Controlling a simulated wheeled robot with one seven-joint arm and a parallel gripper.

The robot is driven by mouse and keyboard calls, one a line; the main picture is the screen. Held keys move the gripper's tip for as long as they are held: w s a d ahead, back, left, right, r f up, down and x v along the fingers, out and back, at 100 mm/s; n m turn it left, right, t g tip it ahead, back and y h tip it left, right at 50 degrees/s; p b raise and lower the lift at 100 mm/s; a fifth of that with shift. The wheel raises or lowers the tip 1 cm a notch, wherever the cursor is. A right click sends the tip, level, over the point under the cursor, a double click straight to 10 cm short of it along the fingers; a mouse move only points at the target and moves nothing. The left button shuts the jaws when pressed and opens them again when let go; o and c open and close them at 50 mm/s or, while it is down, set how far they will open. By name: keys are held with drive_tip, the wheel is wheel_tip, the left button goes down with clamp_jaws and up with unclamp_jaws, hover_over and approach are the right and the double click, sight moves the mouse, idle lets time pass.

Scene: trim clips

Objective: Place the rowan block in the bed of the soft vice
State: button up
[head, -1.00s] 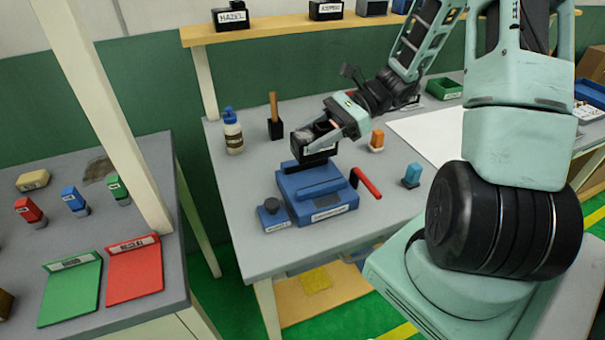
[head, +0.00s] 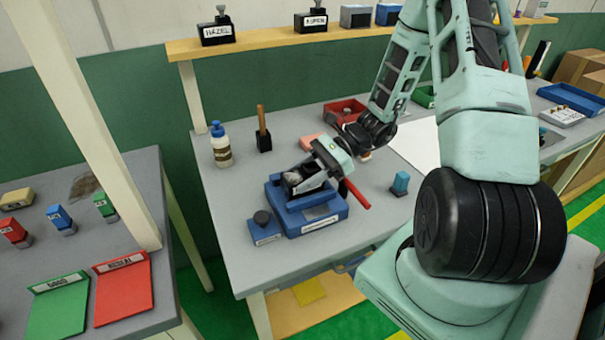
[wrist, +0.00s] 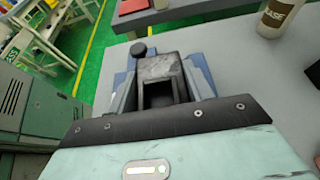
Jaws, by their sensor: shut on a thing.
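The soft vice (head: 325,222) is a blue block-like fixture on the grey bench, with a red bar handle (head: 357,194) at its right. My gripper (head: 303,181) is over the back of the vice, shut on a dark block (head: 291,180), which I take to be the rowan block. A pale label-like strip on it is too small to read. In the wrist view the block (wrist: 158,68) sits between the fingers, with the blue vice (wrist: 203,75) beneath and around it. Whether the block touches the vice bed is hidden.
A small blue box with a black knob (head: 264,230) stands at the vice's left front. A bottle (head: 220,146) and a black holder with a wooden handle (head: 263,140) stand behind. A teal block (head: 400,183) stands right, and a red tray (head: 345,111) lies behind the arm.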

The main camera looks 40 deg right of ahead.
drive_tip(key=o, duration=1.1)
drive_tip(key=shift+d+r, duration=0.15)
drive_tip(key=shift+d, duration=0.05)
drive_tip(key=b+v, duration=0.2)
drive_tip(key=v, duration=1)
drive_tip(key=s+a+r+n+g+h, duration=0.1)
drive_tip(key=s+a+n+g+h, duration=0.2)
drive_tip(key=a+n, duration=0.55)
drive_tip(key=a+r+n+g+h, duration=0.1)
drive_tip(key=a+n+g+h, duration=0.3)
drive_tip(key=a, duration=0.8)
drive_tip(key=s+a+r+n+t+h, duration=0.1)
drive_tip(key=s+a+n, duration=0.3)
drive_tip(key=n, duration=0.1)
drive_tip(key=s+a+n+t+h, duration=0.1)
drive_tip(key=s+a+n+h, duration=0.1)
drive_tip(key=n, duration=0.4)
drive_tip(key=s+a+r+n+t+h, duration=0.1)
drive_tip(key=s+a+n+h, duration=0.1)
drive_tip(key=s+a+n, duration=0.3)
drive_tip(key=shift+s+a+r+n, duration=0.15)
drive_tip(key=shift+s+a+r, duration=0.05)
drive_tip(key=shift+a, duration=0.3)
drive_tip(key=shift+s+a+r+n, duration=0.1)
drive_tip(key=shift+s+a+r, duration=0.05)
drive_tip(key=shift+a, duration=0.4)
